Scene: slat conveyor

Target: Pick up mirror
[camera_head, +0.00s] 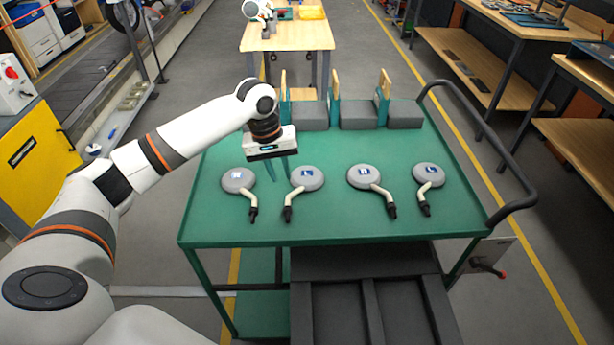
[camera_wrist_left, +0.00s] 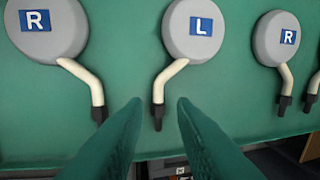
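Four grey round mirrors with bent cream stems and black ends lie in a row on the green cart top (camera_head: 330,225): the first (camera_head: 238,180), second (camera_head: 307,178), third (camera_head: 363,175) and fourth (camera_head: 429,174) from the left. My left gripper (camera_head: 279,178) is over the cart near the first two, pointing down. In the left wrist view, its green fingers (camera_wrist_left: 158,105) are open and empty. The stem end of a mirror marked L (camera_wrist_left: 194,30) shows between the fingertips. My right gripper is not in view.
Grey blocks (camera_head: 360,115) with teal and wooden uprights stand along the cart's back edge. A dark handle rail (camera_head: 515,205) is on the cart's right side. A wooden table (camera_head: 285,38) stands behind. The cart top in front of the mirrors is clear.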

